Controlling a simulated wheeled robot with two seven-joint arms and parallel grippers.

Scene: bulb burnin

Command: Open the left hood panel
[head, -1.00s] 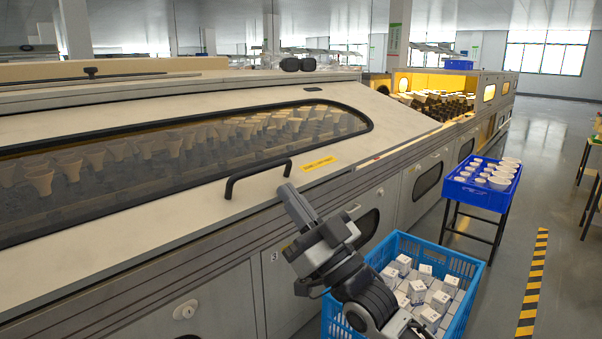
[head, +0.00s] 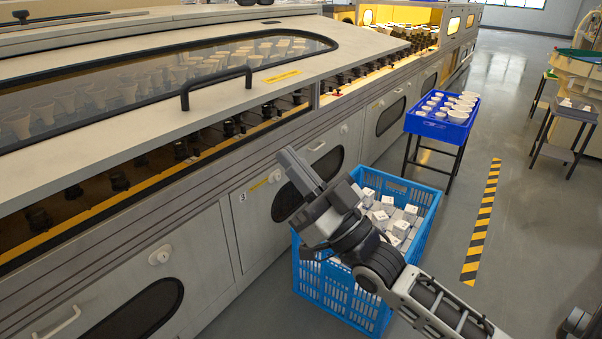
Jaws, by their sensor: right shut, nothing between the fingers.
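The hood panel (head: 150,128) is a pale sheet with a long dark-framed window over rows of bulbs. Its front edge stands raised off the machine body, and a lit gap with dark sockets (head: 180,150) shows beneath it. The black bar handle (head: 216,87) is on the panel's front part. My right gripper (head: 298,166) is shut and empty, in front of the machine, below and right of the handle in the picture and apart from it. My left gripper is not in view.
A blue crate (head: 425,215) of small white boxes stands on the floor under my right arm. A blue tray (head: 437,128) of white cups sits on a black stand behind it. A yellow-black floor stripe (head: 482,220) runs along the clear aisle at right.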

